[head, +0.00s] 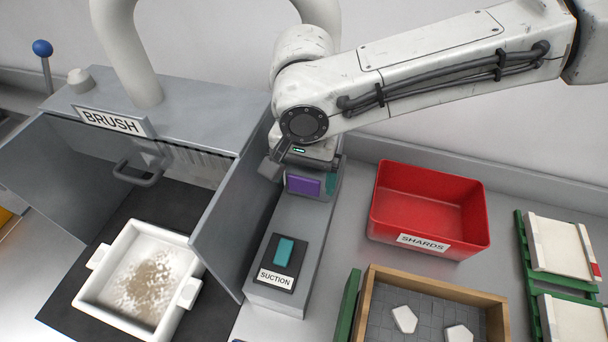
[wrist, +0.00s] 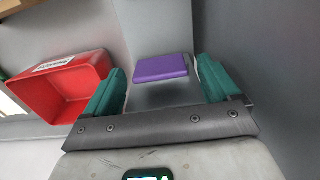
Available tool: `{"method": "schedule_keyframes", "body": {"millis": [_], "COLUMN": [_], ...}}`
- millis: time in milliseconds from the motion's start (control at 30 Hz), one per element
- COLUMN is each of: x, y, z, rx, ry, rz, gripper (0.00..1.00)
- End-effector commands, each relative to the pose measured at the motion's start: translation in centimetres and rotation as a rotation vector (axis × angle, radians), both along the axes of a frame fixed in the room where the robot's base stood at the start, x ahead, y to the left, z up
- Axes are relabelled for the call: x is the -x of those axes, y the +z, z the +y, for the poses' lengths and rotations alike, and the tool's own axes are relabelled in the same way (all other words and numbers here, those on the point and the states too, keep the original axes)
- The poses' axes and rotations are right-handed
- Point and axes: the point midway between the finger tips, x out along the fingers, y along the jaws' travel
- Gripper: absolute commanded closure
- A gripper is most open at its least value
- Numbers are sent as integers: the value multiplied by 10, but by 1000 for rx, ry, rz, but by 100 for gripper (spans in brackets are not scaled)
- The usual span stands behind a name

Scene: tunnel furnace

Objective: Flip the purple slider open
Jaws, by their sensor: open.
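The purple slider (head: 304,185) is a small flat block at the back of the long grey housing (head: 268,296), below my wrist in the head view. In the wrist view the purple slider (wrist: 160,69) appears between the teal fingertips of my gripper (wrist: 161,84), with a gap on both sides. My gripper is open and holds nothing. In the head view my gripper (head: 308,178) is partly hidden by its own body. One teal fingertip shows to the right of the slider. I cannot tell exactly how deep the slider sits between the fingers.
A teal switch (head: 284,251) labelled SUCTION is on the housing's near end. A grey panel of the BRUSH booth (head: 222,232) rises close on the left. A red SHARDS bin (head: 378,236) stands right, with a wooden-framed tray (head: 438,285) nearer. A white tray (head: 112,232) sits in the booth.

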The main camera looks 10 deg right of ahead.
Motion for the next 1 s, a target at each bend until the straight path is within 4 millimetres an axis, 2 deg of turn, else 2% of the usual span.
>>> {"method": "schedule_keyframes", "body": {"millis": [200,467,1000], "x": [0,0,0], "y": [-12,-13,-13], "z": [0,0,0], "rx": [0,0,0], "ry": [2,1,1], "rz": [-1,0,0], "gripper": [11,12,63]}}
